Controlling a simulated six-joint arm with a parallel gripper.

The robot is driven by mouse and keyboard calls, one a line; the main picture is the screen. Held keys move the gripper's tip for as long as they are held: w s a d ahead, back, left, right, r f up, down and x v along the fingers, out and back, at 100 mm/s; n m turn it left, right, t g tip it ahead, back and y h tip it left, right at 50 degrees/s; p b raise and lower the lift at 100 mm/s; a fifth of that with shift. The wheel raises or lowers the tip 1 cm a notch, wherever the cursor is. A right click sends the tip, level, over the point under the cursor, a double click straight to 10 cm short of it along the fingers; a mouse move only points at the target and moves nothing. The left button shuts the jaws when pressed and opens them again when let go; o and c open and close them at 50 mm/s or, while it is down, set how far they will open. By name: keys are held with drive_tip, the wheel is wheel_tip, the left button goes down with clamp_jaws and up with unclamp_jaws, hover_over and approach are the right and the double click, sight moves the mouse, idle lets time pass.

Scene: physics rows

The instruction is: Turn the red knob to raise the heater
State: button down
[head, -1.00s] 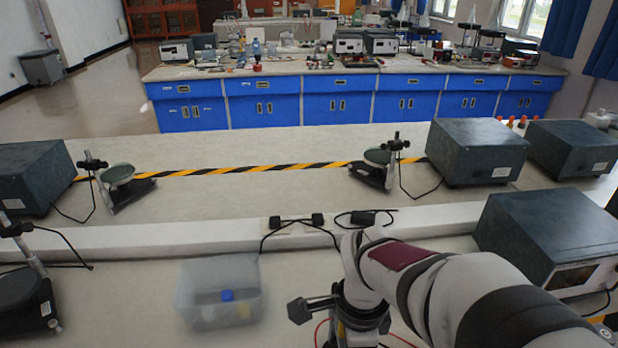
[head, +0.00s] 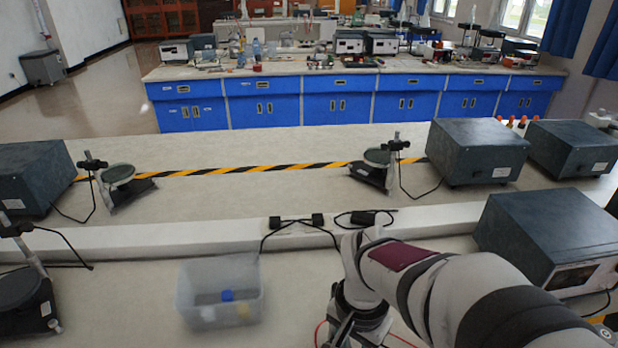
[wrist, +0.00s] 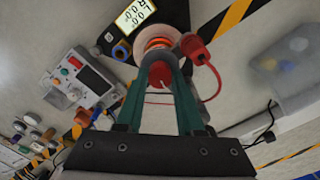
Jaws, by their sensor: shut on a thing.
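In the wrist view, the red knob (wrist: 160,74) sits between the tips of my gripper's green fingers (wrist: 160,63). The fingers are closed on its two sides. A dark plate with a yellow-lit number display (wrist: 136,14) lies to the upper left. In the head view, my arm reaches down at the lower right, and the gripper and knob are out of sight.
A red plug with a cable (wrist: 194,48) is close right of the knob. A boxy instrument with coloured buttons (wrist: 82,80) stands to the left. A translucent bin (head: 219,292) stands left of my arm, and a dark box (head: 550,235) is to its right.

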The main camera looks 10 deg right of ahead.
drive_tip(key=shift+n, duration=0.9)
drive_tip(key=c, duration=0.5)
unclamp_jaws()
wheel_tip(320, 180, up, 16)
drive_tip(key=shift+f, duration=0.1)
drive_tip(key=shift+n+y, duration=0.7)
drive_tip(key=shift+y, duration=0.2)
drive_tip(key=s+a+f, duration=0.1)
drive_tip(key=s+f, duration=0.3)
drive_tip(key=s+a+f, duration=0.1)
drive_tip(key=s+f, duration=0.3)
drive_tip(key=s, duration=0.1)
drive_tip(key=s+a+f, duration=0.1)
drive_tip(key=s+f, duration=0.3)
drive_tip(key=s, duration=0.1)
drive_tip(key=shift+s+a, duration=0.1)
drive_tip(key=shift+a, duration=0.15)
